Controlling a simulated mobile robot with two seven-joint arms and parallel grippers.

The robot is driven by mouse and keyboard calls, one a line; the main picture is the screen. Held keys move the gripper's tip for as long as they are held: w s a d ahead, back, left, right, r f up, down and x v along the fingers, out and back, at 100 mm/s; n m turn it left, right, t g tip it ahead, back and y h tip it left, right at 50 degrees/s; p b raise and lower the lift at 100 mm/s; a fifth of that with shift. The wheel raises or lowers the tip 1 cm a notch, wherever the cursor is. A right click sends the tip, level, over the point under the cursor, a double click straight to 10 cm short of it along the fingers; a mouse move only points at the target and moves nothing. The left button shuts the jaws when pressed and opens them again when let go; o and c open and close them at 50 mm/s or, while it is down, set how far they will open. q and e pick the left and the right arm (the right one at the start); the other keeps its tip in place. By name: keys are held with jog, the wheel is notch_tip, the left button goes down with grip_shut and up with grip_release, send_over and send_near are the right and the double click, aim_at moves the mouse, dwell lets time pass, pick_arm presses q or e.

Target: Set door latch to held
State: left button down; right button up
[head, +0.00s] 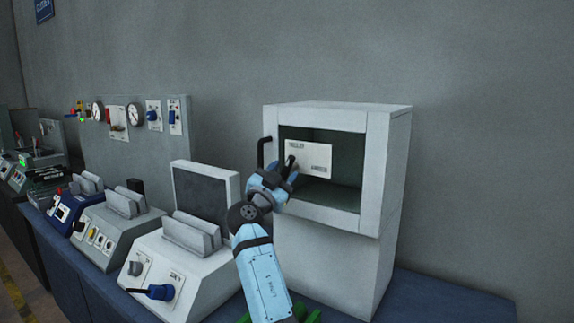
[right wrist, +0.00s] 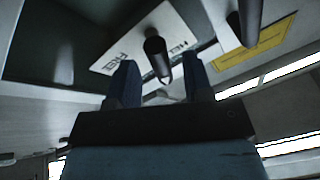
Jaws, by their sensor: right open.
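A white door plate (head: 310,158) with small lettering sits in the door opening of a pale grey cabinet (head: 398,170). In the right wrist view the plate (right wrist: 185,22) carries two words, seemingly HELD and FREE. A black latch lever (right wrist: 157,57) sticks out from the plate toward me; it also shows in the head view (head: 291,161). My right gripper (right wrist: 160,72) is open, its two dark fingers on either side of the lever's end in the picture. I cannot tell whether they touch it. In the head view the gripper (head: 280,176) partly covers the lever's surroundings. My left gripper is not seen.
A black door handle (head: 262,152) stands at the cabinet's left edge, close to my gripper. A yellow label (right wrist: 258,44) lies near it in the wrist view. Left of the cabinet are a white device (head: 160,262) with slotted top and a dark-faced panel (head: 206,192).

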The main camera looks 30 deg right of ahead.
jog(key=shift+x, duration=1.15)
